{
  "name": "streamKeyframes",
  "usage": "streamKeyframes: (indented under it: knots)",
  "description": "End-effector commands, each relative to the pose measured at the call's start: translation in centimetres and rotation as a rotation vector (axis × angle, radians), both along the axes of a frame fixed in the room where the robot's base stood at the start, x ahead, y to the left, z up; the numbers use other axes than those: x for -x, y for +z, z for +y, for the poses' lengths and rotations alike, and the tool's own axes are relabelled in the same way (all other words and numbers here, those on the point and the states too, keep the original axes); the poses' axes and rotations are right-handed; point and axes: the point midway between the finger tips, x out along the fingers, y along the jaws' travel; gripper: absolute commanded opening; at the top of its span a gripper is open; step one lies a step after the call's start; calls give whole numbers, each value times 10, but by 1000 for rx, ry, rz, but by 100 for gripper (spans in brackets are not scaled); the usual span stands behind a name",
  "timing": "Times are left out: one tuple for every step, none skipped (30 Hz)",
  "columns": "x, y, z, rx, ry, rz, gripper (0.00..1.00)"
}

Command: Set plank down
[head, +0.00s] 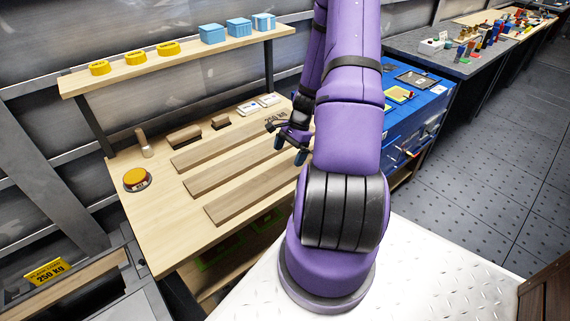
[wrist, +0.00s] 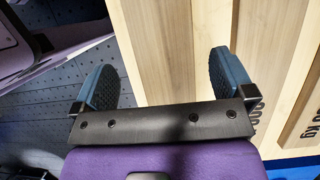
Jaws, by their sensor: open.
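Three brown planks lie flat and roughly parallel on the light wooden workbench (head: 185,240): a back plank (head: 215,150), a middle plank (head: 228,172) and a front plank (head: 240,203). My gripper (head: 290,150) is at the right end of the bench, near the planks' right ends, which my arm partly hides. A brown plank (wrist: 268,60) shows there beside the right finger, and part of another (wrist: 305,95) at the right edge.
Small wooden blocks (head: 184,136) lie behind the planks. A blue cabinet (head: 425,105) stands right of my arm. Open floor lies further right.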

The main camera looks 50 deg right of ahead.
Motion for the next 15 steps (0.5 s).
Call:
streamKeyframes:
  knots:
    - [0, 9, -4, 3, 0, -1, 100]
    - [1, 14, -6, 5, 0, -2, 100]
    - [2, 19, -8, 3, -1, -1, 100]
    - [2, 23, -10, 3, -1, -1, 100]
    - [2, 27, -11, 3, -1, -1, 100]
    - [3, 31, -13, 2, 0, 0, 100]
    - [3, 34, -14, 1, 0, -1, 100]
    - [3, 36, -15, 2, 1, -1, 100]
    - [4, 39, -16, 2, 0, 0, 100]
    - [4, 41, -16, 1, 0, 0, 100]
    - [4, 43, -17, 1, 1, 0, 100]
    - [4, 45, -17, 2, 5, -1, 100]
    - [3, 47, -16, 6, 10, -3, 100]
    - [1, 51, -16, 11, 21, -5, 100]
    - [-2, 58, -13, 20, 40, -11, 100]
